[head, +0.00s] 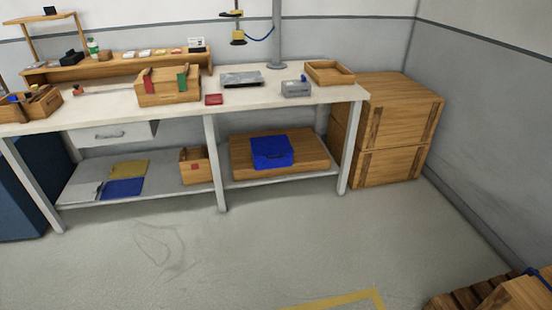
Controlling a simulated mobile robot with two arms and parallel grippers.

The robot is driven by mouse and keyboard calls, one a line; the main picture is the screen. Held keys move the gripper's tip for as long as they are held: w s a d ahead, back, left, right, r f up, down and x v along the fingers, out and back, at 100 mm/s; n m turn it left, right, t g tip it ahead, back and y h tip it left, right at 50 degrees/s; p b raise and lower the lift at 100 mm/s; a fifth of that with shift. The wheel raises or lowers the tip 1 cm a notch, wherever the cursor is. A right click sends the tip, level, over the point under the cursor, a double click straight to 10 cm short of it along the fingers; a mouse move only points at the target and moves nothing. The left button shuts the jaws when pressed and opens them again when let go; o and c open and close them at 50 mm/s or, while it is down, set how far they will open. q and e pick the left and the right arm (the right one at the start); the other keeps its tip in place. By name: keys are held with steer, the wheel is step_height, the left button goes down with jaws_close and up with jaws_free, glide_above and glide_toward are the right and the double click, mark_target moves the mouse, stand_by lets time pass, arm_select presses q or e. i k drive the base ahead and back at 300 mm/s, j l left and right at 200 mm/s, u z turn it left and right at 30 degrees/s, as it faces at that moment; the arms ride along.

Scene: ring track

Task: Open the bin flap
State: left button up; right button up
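I cannot make out a bin flap in the head view. A dark blue box-like body (22,192) stands at the left edge, partly hidden behind the workbench leg and cut off by the frame. I cannot tell whether it is the bin, and no flap shows on it. Neither of my grippers is in view.
A long workbench (230,106) holds wooden boxes, a grey box (296,88) and a wooden tray (330,73). Wooden crates (394,125) stand at right. A pallet (490,296) is at bottom right.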

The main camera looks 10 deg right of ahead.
mark_target(278, 144)
steer(key=i+l, duration=0.2)
steer(key=i, duration=0.3)
steer(key=i+l, duration=0.15)
steer(key=i, duration=0.35)
